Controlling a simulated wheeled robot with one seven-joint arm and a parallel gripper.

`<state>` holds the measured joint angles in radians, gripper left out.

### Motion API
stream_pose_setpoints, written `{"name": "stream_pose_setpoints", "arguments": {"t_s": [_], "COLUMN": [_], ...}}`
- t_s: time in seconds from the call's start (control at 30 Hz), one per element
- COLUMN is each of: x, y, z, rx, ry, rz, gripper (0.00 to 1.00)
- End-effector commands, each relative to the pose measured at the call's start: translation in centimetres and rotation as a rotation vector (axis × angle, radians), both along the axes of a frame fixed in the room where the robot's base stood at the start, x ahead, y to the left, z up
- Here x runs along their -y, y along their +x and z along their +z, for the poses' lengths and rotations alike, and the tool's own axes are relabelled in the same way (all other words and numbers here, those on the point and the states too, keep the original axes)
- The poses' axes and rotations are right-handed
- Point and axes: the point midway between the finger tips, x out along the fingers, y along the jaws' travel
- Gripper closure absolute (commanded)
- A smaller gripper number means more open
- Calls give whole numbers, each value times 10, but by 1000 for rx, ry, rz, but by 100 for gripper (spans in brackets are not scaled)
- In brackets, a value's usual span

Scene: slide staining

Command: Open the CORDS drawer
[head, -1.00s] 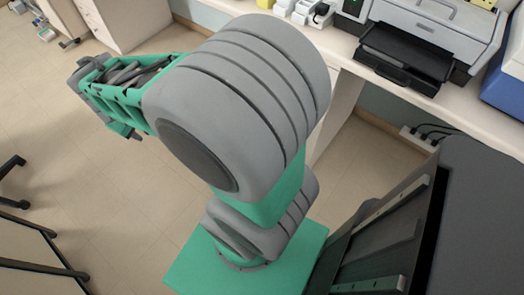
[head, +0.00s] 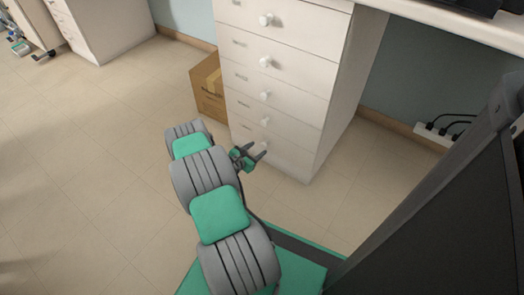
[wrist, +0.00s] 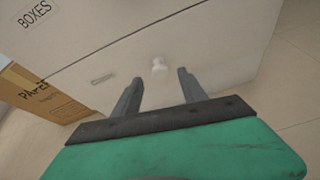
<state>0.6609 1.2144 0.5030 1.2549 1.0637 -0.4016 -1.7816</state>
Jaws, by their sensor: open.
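A white drawer unit (head: 288,88) with several stacked drawers and round white knobs stands in the head view. All its drawers look shut. No CORDS label is readable. My gripper (head: 257,153) is low in front of the unit, near its bottom drawers. In the wrist view, my gripper (wrist: 159,77) is open and empty, its two dark fingers pointing at a drawer front. A white knob (wrist: 159,66) shows between and just beyond the fingertips; I cannot tell how far. A BOXES label (wrist: 35,14) is on the drawer above this knob's drawer.
A cardboard box (head: 208,88) stands on the floor against the unit's left side; it also shows in the wrist view (wrist: 38,98). A power strip with cords (head: 436,134) is by the wall at right. Tiled floor is free to the left.

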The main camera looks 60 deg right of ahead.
Motion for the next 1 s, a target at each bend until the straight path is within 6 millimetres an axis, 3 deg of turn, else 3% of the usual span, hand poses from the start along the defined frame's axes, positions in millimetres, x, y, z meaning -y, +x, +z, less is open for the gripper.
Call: {"name": "stream_pose_setpoints", "arguments": {"t_s": [0.03,0.23,0.57,1.0], "x": [10,39,45,44], "y": [-4,-6,-7,-7], "z": [-10,-20,-20,-20], "rx": [0,2,1,2], "ry": [1,2,3,3], "rz": [-5,-3,-1,-2], "gripper": [50,50,51,87]}}
